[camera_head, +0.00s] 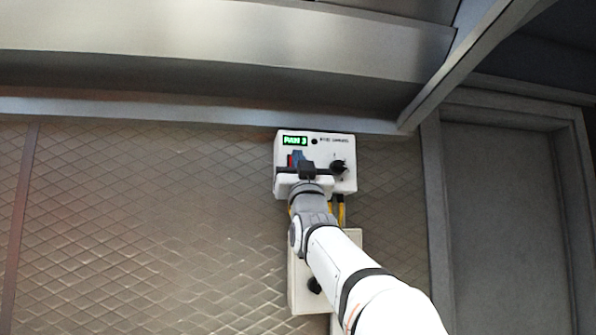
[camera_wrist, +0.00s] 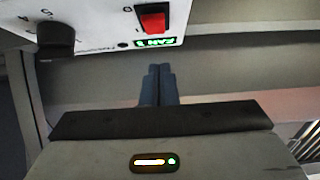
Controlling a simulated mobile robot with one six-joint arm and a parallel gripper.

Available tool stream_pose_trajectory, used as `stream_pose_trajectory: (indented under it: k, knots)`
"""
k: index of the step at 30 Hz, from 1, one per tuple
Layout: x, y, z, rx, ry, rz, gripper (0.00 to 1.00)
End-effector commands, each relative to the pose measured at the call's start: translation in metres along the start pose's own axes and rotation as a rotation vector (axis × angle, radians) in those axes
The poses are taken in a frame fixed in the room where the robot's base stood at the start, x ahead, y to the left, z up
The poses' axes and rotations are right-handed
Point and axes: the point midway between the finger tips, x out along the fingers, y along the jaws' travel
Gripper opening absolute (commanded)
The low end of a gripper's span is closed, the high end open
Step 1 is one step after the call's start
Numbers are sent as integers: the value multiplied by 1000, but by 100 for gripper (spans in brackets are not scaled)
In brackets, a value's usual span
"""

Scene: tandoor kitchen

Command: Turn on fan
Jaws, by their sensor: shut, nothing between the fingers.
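A white fan control box (camera_head: 345,182) is mounted on the quilted metal wall. Its green lit display (camera_head: 294,140) seems to read "FAN 3". A red rocker switch (camera_head: 290,160) sits below the display, partly hidden by my gripper (camera_head: 298,156). A black knob (camera_head: 338,167) is to its right. In the wrist view the box appears inverted, with the red switch (camera_wrist: 152,18), the display (camera_wrist: 155,43) and the knob (camera_wrist: 55,39). My gripper's blue fingers (camera_wrist: 159,72) are shut and empty, close to the switch and display. I cannot tell whether they touch the box.
A second white box (camera_head: 300,285) with a dark knob sits lower on the wall, partly behind my arm; yellow cables run between the boxes. A metal hood edge (camera_head: 200,108) overhangs just above. A grey door frame (camera_head: 440,210) stands to the right.

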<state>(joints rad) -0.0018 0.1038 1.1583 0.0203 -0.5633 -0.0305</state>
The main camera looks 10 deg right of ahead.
Motion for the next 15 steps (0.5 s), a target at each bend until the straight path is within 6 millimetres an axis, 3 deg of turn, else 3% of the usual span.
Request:
stream_pose_trajectory:
  k: [7, 15]
  knots:
    - [-59, -1, -12, 1, 1, -1, 0]
    - [-96, -1, -22, 1, 1, -1, 0]
